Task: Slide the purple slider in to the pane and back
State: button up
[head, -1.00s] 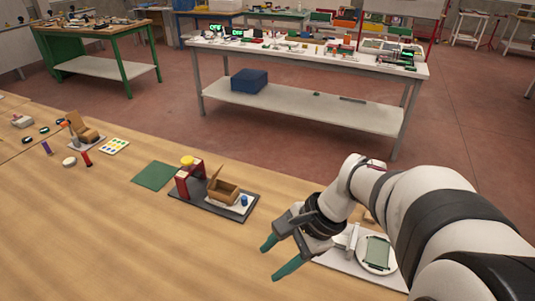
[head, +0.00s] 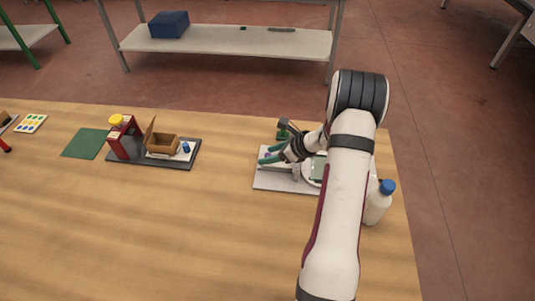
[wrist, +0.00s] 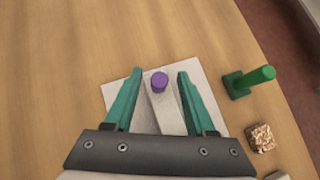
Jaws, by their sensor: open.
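The purple slider (wrist: 159,80) shows in the wrist view as a round purple knob at the end of a pale grey bar. It lies between the two green fingers of my gripper (wrist: 158,76), with a gap on each side. My gripper is open and holds nothing. In the head view my gripper (head: 270,154) is over the left part of the edger's white base plate (head: 263,183). The green pane (head: 319,168) lies on a white round disc to the right of the gripper, partly hidden by my arm.
A green post on a square foot (wrist: 255,80) and a brown speckled block (wrist: 261,138) stand right of the plate. A white bottle with a blue cap (head: 378,203) stands near the table's right edge. A box station (head: 191,163) is at left. The front table is clear.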

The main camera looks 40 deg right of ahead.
jog(key=shift+w+a+f, duration=0.2)
jog(key=shift+w+f, duration=0.2)
jog(key=shift+f, duration=0.05)
grip_shut()
